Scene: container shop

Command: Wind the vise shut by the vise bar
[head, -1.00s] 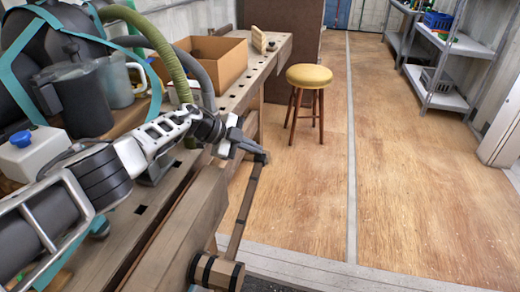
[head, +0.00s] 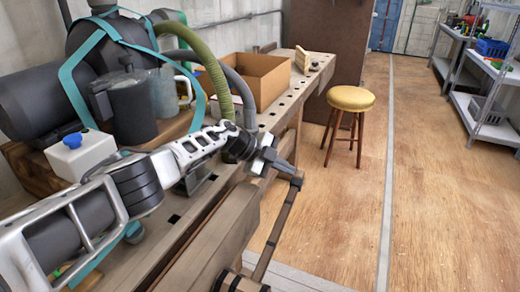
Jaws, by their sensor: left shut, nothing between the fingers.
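The vise bar (head: 272,238) is a long brown bar on the front of the workbench, tilted up to the right from a dark round hub (head: 238,284) at the bottom edge. The vise's wooden jaw (head: 215,245) lies along the bench front; its gap to the bench is hard to judge. My left gripper (head: 291,173) is shut and empty, with its fingertips at the dark upper end of the bar. I cannot tell whether they touch it. My right gripper is not in view.
The workbench (head: 178,219) carries a cardboard box (head: 262,85), a dark jug (head: 130,105), a white container (head: 80,152) and green and grey hoses. A yellow-topped stool (head: 351,98) stands beyond the bar. The wooden floor at right is clear, with shelves (head: 485,110) behind.

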